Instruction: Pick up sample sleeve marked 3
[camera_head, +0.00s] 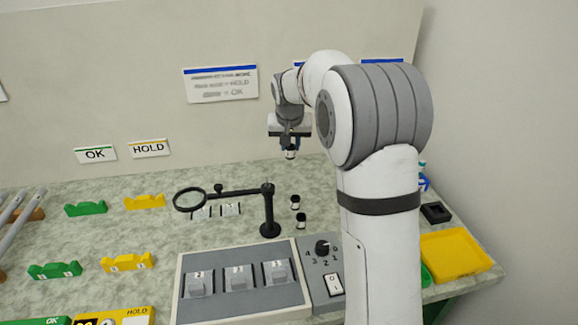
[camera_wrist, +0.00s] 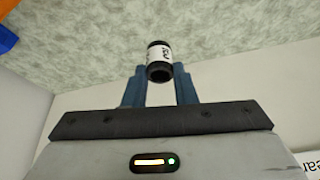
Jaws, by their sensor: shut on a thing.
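A small black sample sleeve with a white label (camera_wrist: 159,55) is held between the blue fingertips of my gripper (camera_wrist: 159,78) in the wrist view. The dark print on its label is too small to read as a number. In the head view my gripper (camera_head: 290,145) is up in the air near the back wall, above the bench, with the sleeve (camera_head: 291,154) at its tip. Two more black sleeves with white labels stand on the bench, one behind (camera_head: 295,202) and one in front (camera_head: 301,220). Their marks are not legible.
A magnifier on a black stand (camera_head: 269,215) is left of the standing sleeves. A grey panel with several blocks (camera_head: 240,300) and a dial box (camera_head: 322,270) lie in front. Green (camera_head: 85,209) and yellow (camera_head: 145,202) rests are left; a yellow tray (camera_head: 455,254) is right.

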